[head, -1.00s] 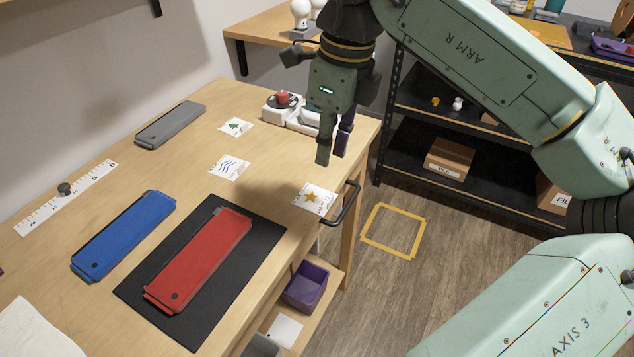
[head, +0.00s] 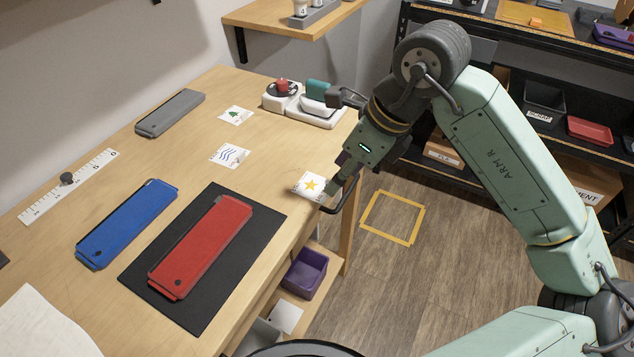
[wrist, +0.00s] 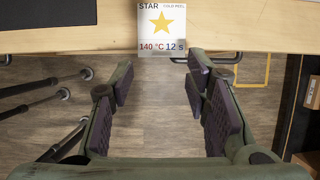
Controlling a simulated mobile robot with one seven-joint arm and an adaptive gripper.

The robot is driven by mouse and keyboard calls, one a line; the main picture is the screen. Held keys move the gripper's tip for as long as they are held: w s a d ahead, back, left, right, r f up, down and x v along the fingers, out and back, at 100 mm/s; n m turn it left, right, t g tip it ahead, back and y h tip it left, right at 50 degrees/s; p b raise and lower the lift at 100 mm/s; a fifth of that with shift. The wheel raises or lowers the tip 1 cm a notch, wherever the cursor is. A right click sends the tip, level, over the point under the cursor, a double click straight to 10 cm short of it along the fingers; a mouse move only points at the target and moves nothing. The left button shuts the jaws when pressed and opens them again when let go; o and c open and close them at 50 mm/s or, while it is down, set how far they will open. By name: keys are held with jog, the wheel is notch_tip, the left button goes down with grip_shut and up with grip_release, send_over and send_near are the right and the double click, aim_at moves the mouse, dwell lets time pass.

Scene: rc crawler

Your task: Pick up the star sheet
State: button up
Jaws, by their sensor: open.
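The star sheet (head: 310,186) is a small white card with a yellow star, lying flat at the right front edge of the wooden table. In the wrist view the star sheet (wrist: 162,28) shows the word STAR and "140 °C 12 s", and its near end sticks out past the table edge. My gripper (head: 334,191) is at the table edge, beside the sheet's outer end. In the wrist view my gripper (wrist: 165,85) is open, its two padded fingers apart with only floor between them. The sheet lies ahead of the fingertips, roughly centred between them.
A wave sheet (head: 230,155), a tree sheet (head: 235,115) and a red case (head: 202,245) on a black mat (head: 205,315) lie on the table. A purple bin (head: 304,273) sits below.

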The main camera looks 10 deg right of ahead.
aim_at(315, 184)
jog(key=p+x, duration=0.1)
jog(key=x, duration=0.3)
jog(key=shift+d, duration=0.1)
jog(key=shift+c, duration=0.3)
jog(key=c, duration=0.8)
